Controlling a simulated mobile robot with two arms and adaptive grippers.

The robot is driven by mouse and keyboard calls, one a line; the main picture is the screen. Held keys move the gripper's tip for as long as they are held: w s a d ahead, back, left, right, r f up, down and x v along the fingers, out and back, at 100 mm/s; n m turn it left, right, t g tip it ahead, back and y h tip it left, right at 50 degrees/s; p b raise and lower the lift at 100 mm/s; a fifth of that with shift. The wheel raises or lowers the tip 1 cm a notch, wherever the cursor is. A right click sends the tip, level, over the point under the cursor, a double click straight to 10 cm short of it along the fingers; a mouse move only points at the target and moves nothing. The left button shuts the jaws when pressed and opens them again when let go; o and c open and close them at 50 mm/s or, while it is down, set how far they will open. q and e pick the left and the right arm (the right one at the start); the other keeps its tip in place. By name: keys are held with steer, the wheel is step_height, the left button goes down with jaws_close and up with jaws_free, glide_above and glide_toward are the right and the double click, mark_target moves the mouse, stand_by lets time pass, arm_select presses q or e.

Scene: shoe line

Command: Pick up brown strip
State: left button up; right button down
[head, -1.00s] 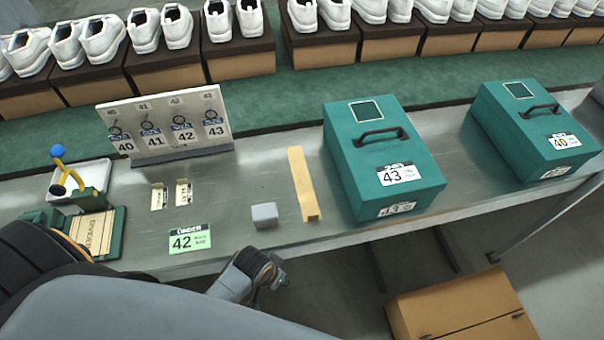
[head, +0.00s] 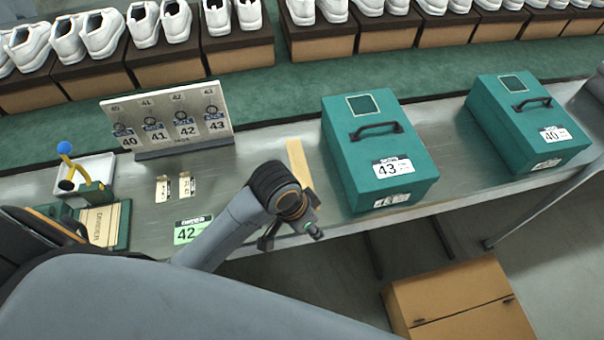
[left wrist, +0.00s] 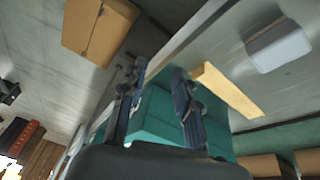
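The brown strip (head: 299,160) lies flat on the metal table, left of the teal box marked 43. In the head view my left arm hides its near end. It also shows in the left wrist view (left wrist: 230,90), with its near end close to the right finger. My left gripper (head: 291,238) is open and empty near the table's front edge, by the strip's near end. In the left wrist view its two fingers (left wrist: 158,85) are apart, with the strip outside them. My right gripper is not in view.
A grey block (left wrist: 278,46) lies beside the strip. Teal boxes marked 43 (head: 350,165) and 40 (head: 500,125) stand to the right. A green 42 card (head: 192,229) and a tag board (head: 165,115) are left. A cardboard box (head: 450,300) is on the floor.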

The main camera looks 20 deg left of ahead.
arm_select(q)
steer(key=w+a+r+m+g+y, duration=0.25)
steer(key=w+r+m, duration=0.2)
steer(key=w, duration=0.55)
steer(key=f, duration=0.7)
steer(key=shift+s+f+p, duration=0.2)
steer(key=shift+s+p, duration=0.05)
steer(key=shift+p, duration=0.05)
steer(key=shift+s+a+f, duration=0.1)
steer(key=shift+f, duration=0.45)
step_height(320, 180, down, 4)
steer(key=shift+s+a+f+p, duration=0.15)
steer(key=shift+f+p, duration=0.1)
steer(key=shift+p, duration=0.3)
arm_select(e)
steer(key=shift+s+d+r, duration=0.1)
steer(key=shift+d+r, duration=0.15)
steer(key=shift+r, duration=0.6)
arm_select(q)
jaws_close()
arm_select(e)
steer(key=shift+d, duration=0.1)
